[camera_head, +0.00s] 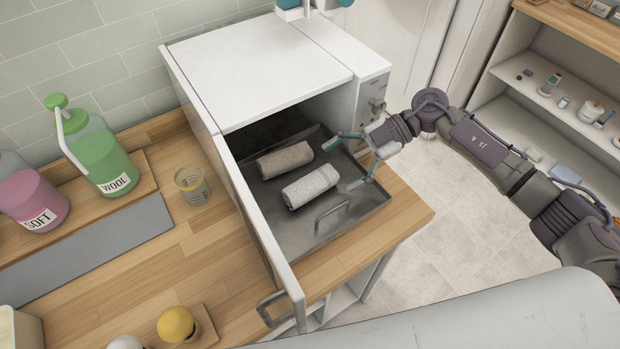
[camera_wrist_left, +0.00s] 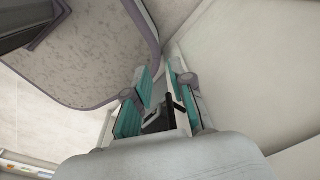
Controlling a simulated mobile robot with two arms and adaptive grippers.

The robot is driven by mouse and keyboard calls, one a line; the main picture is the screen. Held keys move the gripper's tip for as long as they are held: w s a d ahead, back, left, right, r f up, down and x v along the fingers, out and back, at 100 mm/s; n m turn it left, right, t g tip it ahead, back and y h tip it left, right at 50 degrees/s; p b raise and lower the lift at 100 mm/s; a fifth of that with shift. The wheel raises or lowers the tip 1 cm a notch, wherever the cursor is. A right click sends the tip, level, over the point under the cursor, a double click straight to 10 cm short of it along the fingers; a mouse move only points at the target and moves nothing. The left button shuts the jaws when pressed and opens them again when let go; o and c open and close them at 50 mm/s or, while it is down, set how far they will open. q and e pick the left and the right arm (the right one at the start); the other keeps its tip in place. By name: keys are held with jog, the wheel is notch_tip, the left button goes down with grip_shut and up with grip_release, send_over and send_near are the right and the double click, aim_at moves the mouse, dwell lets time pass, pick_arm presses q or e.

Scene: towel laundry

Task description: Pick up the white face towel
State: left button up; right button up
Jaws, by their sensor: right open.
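The white face towel (camera_head: 310,187) is a rolled, whitish towel lying on a dark metal tray (camera_head: 345,222) pulled out of a white cabinet-like appliance. A greyer, speckled rolled towel (camera_head: 285,160) lies just behind it. My right gripper (camera_head: 342,164) comes in from the right with its teal fingers spread. It is open and empty, above the tray's right side, just right of the white towel and apart from it. My left gripper (camera_wrist_left: 160,98) shows in the left wrist view with teal fingers; nothing clearly held is seen between them, and its opening is unclear.
The white appliance (camera_head: 255,68) has its door (camera_head: 262,215) open along the tray's left side. A glass cup (camera_head: 191,185) and green and pink bottles stand left of it on the wooden counter (camera_head: 215,240). Shelves (camera_head: 560,105) stand at right. Floor below my right arm is clear.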

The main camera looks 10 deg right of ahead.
aim_at(325, 175)
jog(key=shift+a+f, duration=0.3)
jog(key=shift+a, duration=0.3)
jog(key=p+x, duration=0.3)
jog(key=x, duration=0.1)
jog(key=shift+s+a, duration=0.2)
jog(key=shift+s, duration=0.05)
jog(key=shift+a+f, duration=0.3)
jog(key=shift+d, duration=0.1)
jog(key=shift+c, duration=0.2)
jog(key=c, duration=1.2)
jog(key=shift+o, duration=0.2)
jog(key=shift+r, duration=0.15)
